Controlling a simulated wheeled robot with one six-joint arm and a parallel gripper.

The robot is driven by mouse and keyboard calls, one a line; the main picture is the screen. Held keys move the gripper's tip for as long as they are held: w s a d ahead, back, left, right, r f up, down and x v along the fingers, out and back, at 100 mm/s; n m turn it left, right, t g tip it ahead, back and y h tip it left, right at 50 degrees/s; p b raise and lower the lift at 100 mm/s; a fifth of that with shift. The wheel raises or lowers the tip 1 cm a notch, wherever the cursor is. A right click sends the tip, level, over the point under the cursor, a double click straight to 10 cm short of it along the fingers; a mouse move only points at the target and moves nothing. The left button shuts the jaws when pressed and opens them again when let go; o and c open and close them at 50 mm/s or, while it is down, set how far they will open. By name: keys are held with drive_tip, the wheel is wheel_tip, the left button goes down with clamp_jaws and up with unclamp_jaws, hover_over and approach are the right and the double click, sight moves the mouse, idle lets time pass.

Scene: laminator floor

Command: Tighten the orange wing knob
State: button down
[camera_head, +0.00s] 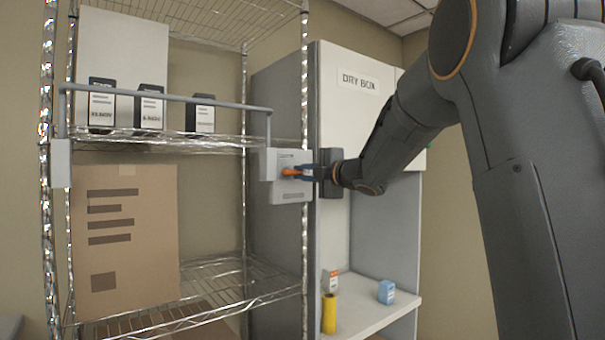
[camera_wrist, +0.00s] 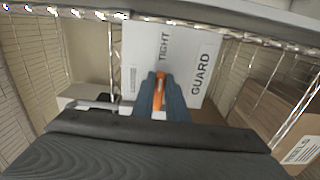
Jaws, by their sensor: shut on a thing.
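The orange wing knob (camera_head: 291,172) sits on a light grey plate (camera_head: 277,191) fixed at the right end of the shelf's guard bar. My gripper (camera_head: 300,173) reaches it from the right and is shut on the knob. In the wrist view the orange knob (camera_wrist: 159,83) stands between the two blue-grey fingers (camera_wrist: 160,95). The plate (camera_wrist: 140,50) behind it reads "TIGHT" and "GUARD". The fingers hide the sides of the knob.
The guard bar (camera_head: 170,95) runs along a wire shelf with several black-and-white boxes (camera_head: 151,107). A large cardboard box (camera_head: 128,240) stands below. At right is a white cabinet (camera_head: 350,120) marked "DRY BOX", with a yellow cylinder (camera_head: 329,314) and a blue item (camera_head: 386,292) on its lower shelf.

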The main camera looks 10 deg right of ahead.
drive_tip(key=c, duration=1.8)
unclamp_jaws()
drive_tip(key=shift+o, duration=0.2)
drive_tip(key=b+v, duration=0.3)
drive_tip(key=v, duration=0.4)
drive_tip(key=shift+s+d, duration=0.2)
drive_tip(key=shift+s, duration=0.2)
drive_tip(key=shift+f, duration=0.15)
